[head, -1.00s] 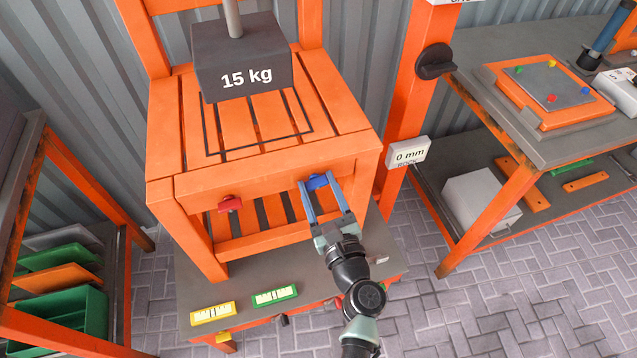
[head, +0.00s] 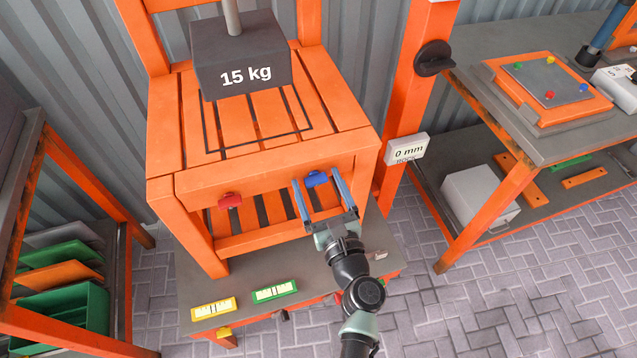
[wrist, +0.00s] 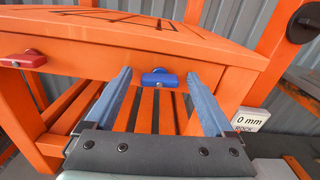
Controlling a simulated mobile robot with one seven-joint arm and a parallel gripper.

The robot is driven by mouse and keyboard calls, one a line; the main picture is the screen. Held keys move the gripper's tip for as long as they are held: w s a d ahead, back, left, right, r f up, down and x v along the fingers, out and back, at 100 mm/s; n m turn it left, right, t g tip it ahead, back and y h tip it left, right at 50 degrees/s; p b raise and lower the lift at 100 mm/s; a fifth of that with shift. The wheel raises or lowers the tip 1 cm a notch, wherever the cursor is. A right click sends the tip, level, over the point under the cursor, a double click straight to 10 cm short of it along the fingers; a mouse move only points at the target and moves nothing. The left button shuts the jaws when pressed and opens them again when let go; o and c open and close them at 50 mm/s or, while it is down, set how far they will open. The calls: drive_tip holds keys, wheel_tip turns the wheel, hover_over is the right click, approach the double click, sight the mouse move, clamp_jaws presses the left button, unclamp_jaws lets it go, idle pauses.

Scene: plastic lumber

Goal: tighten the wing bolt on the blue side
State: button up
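The blue wing bolt (head: 316,179) sits on the right part of the orange chair's front rail, its wings lying roughly level; it also shows in the wrist view (wrist: 160,78). My gripper (head: 316,178) is open, with one finger on each side of the blue bolt. In the wrist view, gaps show between the bolt and both fingers (wrist: 158,76), so it is not gripped. A red wing bolt (head: 230,200) sits on the left part of the same rail (head: 270,176). How deep the fingertips reach around the blue bolt is hard to tell.
A 15 kg weight (head: 240,60) hangs or rests over the chair seat. A 0 mm sign (head: 407,149) stands at the right post. Yellow (head: 213,309) and green (head: 274,290) gauges lie on the bench below. A workbench is at the right.

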drive_tip(key=v, duration=1.3)
drive_tip(key=shift+r, duration=0.1)
drive_tip(key=w+a+r+n+t+p, duration=0.15)
drive_tip(key=w+r+n, duration=0.25)
drive_tip(key=r+n, duration=0.45)
drive_tip(key=w+a+r+n+y+p, duration=0.1)
drive_tip(key=w+a+r+n, duration=0.3)
drive_tip(key=r, duration=0.8)
drive_tip(key=w+r+n+p, duration=0.1)
drive_tip(key=w+r+n, duration=0.2)
drive_tip(key=r+n, duration=0.6)
drive_tip(key=s+r+n+t+h+p, duration=0.1)
drive_tip(key=s+r+n+t+h, duration=0.1)
drive_tip(key=r, duration=0.9)
drive_tip(key=s+d+r+n+t+h+p, duration=0.1)
drive_tip(key=s+r+n+t+h, duration=0.1)
drive_tip(key=s+r, duration=0.5)
drive_tip(key=s+r+n+t+h+p, duration=0.1)
drive_tip(key=s+r+n+t, duration=0.3)
drive_tip(key=r, duration=1.3)
drive_tip(key=shift+s+d+n+t+h, duration=0.25)
drive_tip(key=shift+n+t+h, duration=0.1)
drive_tip(key=shift+n+h, duration=0.6)
drive_tip(key=shift+w, duration=0.1)
